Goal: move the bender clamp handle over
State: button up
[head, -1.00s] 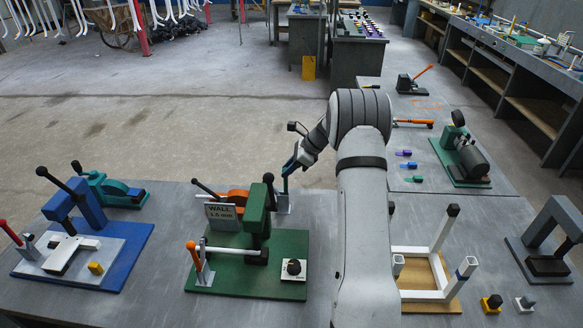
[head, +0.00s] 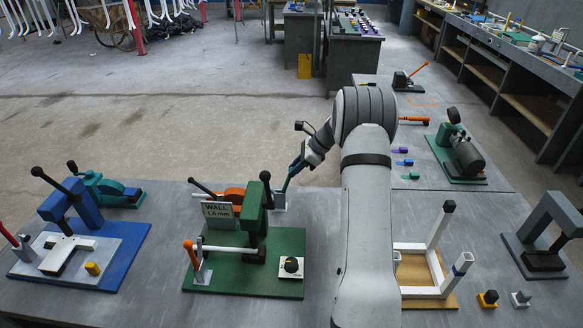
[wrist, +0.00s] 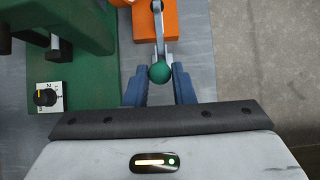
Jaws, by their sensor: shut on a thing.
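The bender (head: 234,194) has an orange body and stands behind the green tube machine in the head view, partly hidden by the WALL sign. Its grey clamp bracket (head: 280,203) stands at its right. In the wrist view the orange clamp block (wrist: 156,25) carries a grey lever, the clamp handle (wrist: 160,45), ending in a green ball knob (wrist: 160,73). My gripper (wrist: 160,80) has its blue fingers on either side of the knob and is shut on the handle. In the head view my gripper (head: 289,182) leans over the bracket; the knob is hidden there.
The green machine (head: 252,222) on its green plate stands close in front and to the left, with a dial box (head: 291,268). A blue machine (head: 85,205) is further left. A white tube frame (head: 436,236) lies right of my arm.

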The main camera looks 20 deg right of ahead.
jog(key=shift+d, duration=0.15)
jog(key=d, duration=0.1)
jog(key=s+d+f, duration=0.1)
jog(key=shift+d+f+b, duration=0.15)
jog(key=shift+d+b, duration=0.15)
jog(key=shift+f, duration=0.1)
dwell(0.4)
jog(key=shift+s+d+f+b, duration=0.25)
jog(key=shift+s+d+f, duration=0.05)
jog(key=shift+d+f, duration=0.25)
jog(key=shift+s+d+f+b, duration=0.25)
jog(key=shift+d+f, duration=0.25)
jog(key=shift+d, duration=0.05)
jog(key=shift+f, duration=0.1)
jog(key=shift+s+d+f+b, duration=0.15)
jog(key=shift+d+f+b, duration=0.25)
jog(key=shift+f, duration=0.3)
jog(key=shift+s+d+f+b, duration=0.15)
jog(key=shift+d+f+b, duration=0.2)
jog(key=shift+f, duration=0.3)
